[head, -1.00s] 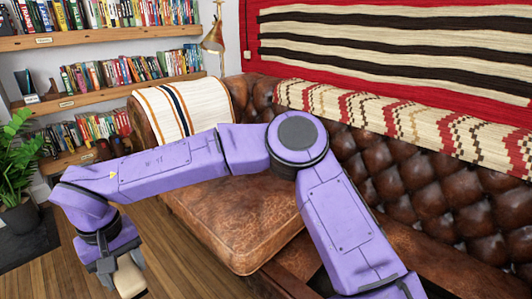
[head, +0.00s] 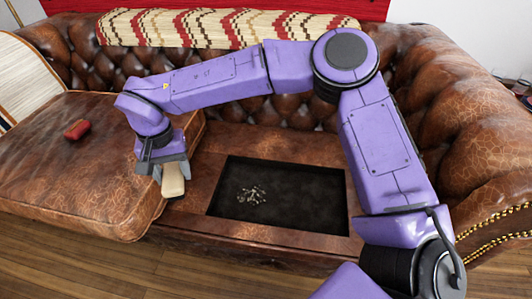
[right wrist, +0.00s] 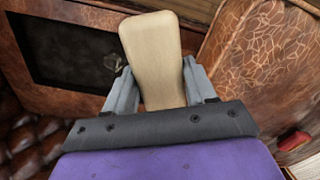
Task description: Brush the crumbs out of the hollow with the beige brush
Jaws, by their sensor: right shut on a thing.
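The dark rectangular hollow (head: 310,196) lies in the brown leather sofa base, and its rim also shows at the upper left of the right wrist view (right wrist: 75,60). Pale crumbs (head: 251,195) lie in a small heap on the left part of its floor. My right gripper (head: 166,172) is shut on the beige brush (head: 173,182), left of the hollow, near the edge of the seat cushion. In the right wrist view the brush (right wrist: 152,55) stands out between the two grey fingers. Its bristles are not visible. My left gripper is not in view.
A brown leather seat cushion (head: 70,160) lies left of the hollow, with a small red object (head: 76,129) on it. The tufted sofa back (head: 290,112) rises behind. Wooden floor (head: 60,262) lies in front. The sofa's right arm (head: 480,140) stands at the right.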

